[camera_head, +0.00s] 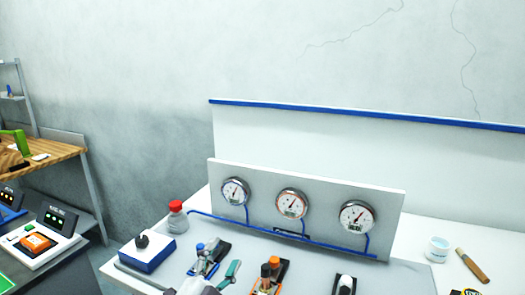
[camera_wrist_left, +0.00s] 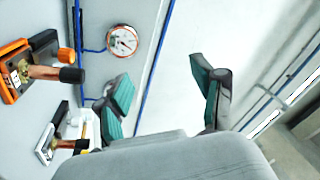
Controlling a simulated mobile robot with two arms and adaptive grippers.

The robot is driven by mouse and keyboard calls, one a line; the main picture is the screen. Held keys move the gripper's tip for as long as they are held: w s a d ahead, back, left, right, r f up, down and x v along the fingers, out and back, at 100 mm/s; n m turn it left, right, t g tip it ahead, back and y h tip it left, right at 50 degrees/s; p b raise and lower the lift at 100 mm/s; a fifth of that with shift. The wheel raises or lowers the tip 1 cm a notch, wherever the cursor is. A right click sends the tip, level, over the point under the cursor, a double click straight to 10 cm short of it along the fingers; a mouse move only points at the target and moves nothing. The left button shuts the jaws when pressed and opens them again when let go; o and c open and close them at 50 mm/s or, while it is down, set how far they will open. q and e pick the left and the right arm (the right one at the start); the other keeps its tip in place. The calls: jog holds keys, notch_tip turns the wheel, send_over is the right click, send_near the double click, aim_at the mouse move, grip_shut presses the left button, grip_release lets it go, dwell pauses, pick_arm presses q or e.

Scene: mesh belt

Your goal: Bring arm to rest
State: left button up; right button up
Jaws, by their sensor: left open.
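My left gripper (camera_head: 222,273) is low in the head view, over the front of the grey panel on the bench. Its teal-padded fingers show best in the left wrist view (camera_wrist_left: 163,98), spread wide with nothing between them. It is close to a blue-handled valve (camera_head: 206,256), and the head view does not show clearly whether they touch. An orange-handled valve (camera_head: 270,273) stands to the right of the gripper; orange valve parts also show at the left of the wrist view (camera_wrist_left: 38,72). My right gripper is in neither view.
A board with three round gauges (camera_head: 291,204) and blue pipes stands behind. A red-capped bottle (camera_head: 177,219) and a blue box with a black knob (camera_head: 147,254) are at left. A white cup (camera_head: 437,249) and a brown stick-like item (camera_head: 472,265) lie right.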

pick_arm(q)
jog(key=s+a+f+n+g+y, duration=0.3)
jog(key=s+a+f+n+y, duration=0.15)
jog(key=f, duration=0.25)
jog(key=s+a+f+n+g+y, duration=0.35)
jog(key=s+a+f+n, duration=0.2)
jog(key=f, duration=0.25)
jog(key=s+a+f+n+g, duration=0.15)
jog(key=s+f+g, duration=0.25)
jog(key=s, duration=0.7)
jog(key=s+f+n+g, duration=0.2)
jog(key=s+f+g, duration=0.3)
jog(key=s, duration=0.6)
notch_tip(320, 180, down, 27)
jog(key=s+g, duration=0.1)
jog(key=s+a+f+g, duration=0.1)
jog(key=s+a+f, duration=0.2)
jog(key=s+f, duration=1.2)
jog(key=shift+s, duration=0.85)
jog(key=shift+a+f+g, duration=0.1)
jog(key=shift+a+g, duration=0.05)
jog(key=shift+g, duration=0.1)
